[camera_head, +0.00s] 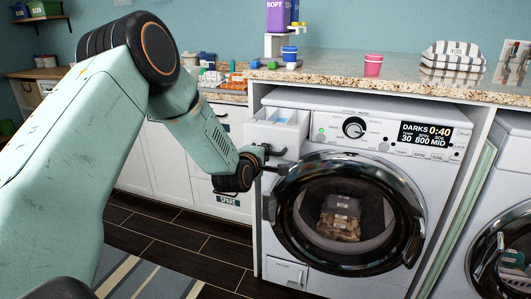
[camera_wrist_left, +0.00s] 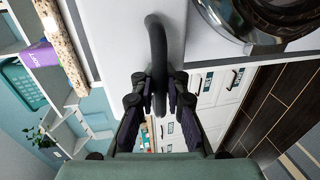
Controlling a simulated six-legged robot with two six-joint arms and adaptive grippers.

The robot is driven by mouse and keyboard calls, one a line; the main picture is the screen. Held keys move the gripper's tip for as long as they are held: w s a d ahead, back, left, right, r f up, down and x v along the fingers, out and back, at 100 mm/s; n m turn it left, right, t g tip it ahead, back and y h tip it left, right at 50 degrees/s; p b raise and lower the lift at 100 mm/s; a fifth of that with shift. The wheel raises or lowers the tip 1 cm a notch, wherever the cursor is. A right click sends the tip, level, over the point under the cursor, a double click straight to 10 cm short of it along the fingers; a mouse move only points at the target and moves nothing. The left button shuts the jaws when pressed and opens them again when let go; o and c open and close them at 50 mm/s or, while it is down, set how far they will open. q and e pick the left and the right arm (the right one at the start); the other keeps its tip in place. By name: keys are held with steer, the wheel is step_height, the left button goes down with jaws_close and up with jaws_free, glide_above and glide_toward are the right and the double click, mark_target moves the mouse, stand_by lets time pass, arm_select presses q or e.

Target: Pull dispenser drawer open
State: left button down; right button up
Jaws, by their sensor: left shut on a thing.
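The white dispenser drawer (camera_head: 277,137) sticks out of the upper left of the front washer (camera_head: 335,112). Its top is open and shows compartments. Its dark curved handle is on the drawer's front; the handle (camera_wrist_left: 156,45) shows clearly in the left wrist view. My left gripper (camera_head: 270,153) is at this handle. In the left wrist view my left gripper (camera_wrist_left: 159,92) has its two fingers closed on the handle from both sides. My right gripper is in neither view.
The washer's round door (camera_head: 347,213) is closed just below and right of the gripper. A granite counter (camera_head: 400,76) runs above, with a pink cup (camera_head: 373,65), a purple SOFT container (camera_head: 278,16) and folded towels (camera_head: 453,60). Floor shows at lower left.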

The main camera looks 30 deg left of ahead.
arm_select(q)
steer(key=shift+w+a+r, duration=0.15)
steer(key=shift+w+r, duration=0.1)
steer(key=c, duration=1.8)
jaws_free()
steer(key=o, duration=0.4)
steer(key=shift+s, duration=0.1)
steer(key=shift+f, duration=0.15)
steer(key=v, duration=1.2)
steer(key=shift+f, duration=0.1)
